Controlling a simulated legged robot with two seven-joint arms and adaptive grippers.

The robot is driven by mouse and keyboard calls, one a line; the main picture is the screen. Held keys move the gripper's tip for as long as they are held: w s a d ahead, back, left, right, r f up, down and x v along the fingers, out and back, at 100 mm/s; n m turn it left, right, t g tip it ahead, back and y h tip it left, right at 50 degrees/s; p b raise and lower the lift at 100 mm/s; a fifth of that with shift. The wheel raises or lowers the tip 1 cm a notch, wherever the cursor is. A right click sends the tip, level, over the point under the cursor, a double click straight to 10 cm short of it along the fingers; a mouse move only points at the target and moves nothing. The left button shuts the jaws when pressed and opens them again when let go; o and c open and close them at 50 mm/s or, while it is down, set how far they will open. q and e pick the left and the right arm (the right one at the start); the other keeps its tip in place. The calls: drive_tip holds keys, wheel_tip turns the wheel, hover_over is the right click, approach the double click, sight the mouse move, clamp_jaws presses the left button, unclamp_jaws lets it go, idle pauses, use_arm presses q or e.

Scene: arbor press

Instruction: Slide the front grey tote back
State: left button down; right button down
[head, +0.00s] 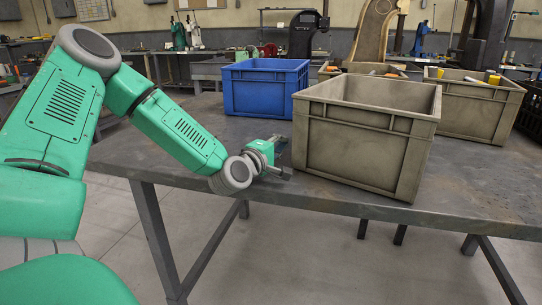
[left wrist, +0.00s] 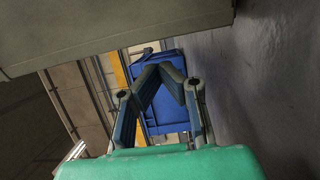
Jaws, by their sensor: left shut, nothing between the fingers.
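The front grey tote (head: 358,150) stands upright on the table close to its front edge. It looks empty as far as its open top shows. My left gripper (head: 281,143) is low over the table, just left of the tote's left front corner. In the left wrist view my left gripper (left wrist: 161,72) has its fingers closed together with nothing between them. A grey wall, likely the tote's side (left wrist: 120,28), fills the top of that view close to the fingers. I cannot tell whether they touch. My right gripper does not show.
A blue tote (head: 262,95) stands behind and left of the grey one, and also shows in the left wrist view (left wrist: 165,95). Another grey tote (head: 470,108) with items stands behind right, and one more (head: 345,68) behind. The metal table (head: 190,130) is bare at left.

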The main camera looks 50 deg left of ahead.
sight(299, 143)
use_arm(q)
drive_tip(key=shift+x, duration=1)
drive_tip(key=shift+w+d+f+b, duration=0.1)
drive_tip(key=shift+w+d+b, duration=0.15)
drive_tip(key=shift+d, duration=0.25)
drive_tip(key=shift+w+d+b, duration=0.15)
drive_tip(key=shift+w+d, duration=0.05)
drive_tip(key=shift+d, duration=0.3)
drive_tip(key=shift+w+d+f, duration=0.1)
drive_tip(key=shift+w+d, duration=0.15)
drive_tip(key=shift+w, duration=0.05)
drive_tip(key=shift+d, duration=0.3)
